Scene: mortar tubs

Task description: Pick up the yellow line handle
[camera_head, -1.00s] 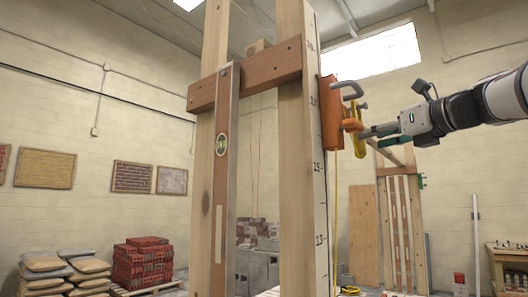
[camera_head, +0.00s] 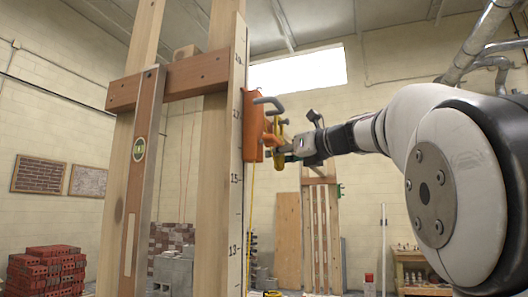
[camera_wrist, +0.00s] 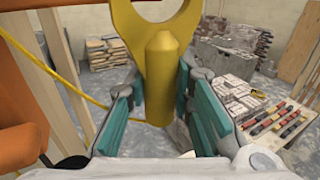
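The yellow line handle (camera_head: 279,128) hangs upright beside the orange block (camera_head: 254,126) on the tall wooden post. In the wrist view the handle (camera_wrist: 161,80) shows as a yellow ring at the top with a thick rounded grip below. My gripper (camera_head: 288,150) reaches it from the right. In the wrist view the teal fingers of my gripper (camera_wrist: 160,100) stand apart, one on each side of the grip. Narrow gaps seem to show beside the grip, so I see no clear hold. The handle's far side is hidden.
A grey hook (camera_head: 268,101) juts from the orange block above the handle. A yellow line (camera_head: 250,215) runs down the marked post (camera_head: 237,190). Pallets and a table of bricks (camera_wrist: 275,125) stand lower down behind. The space right of the post is open.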

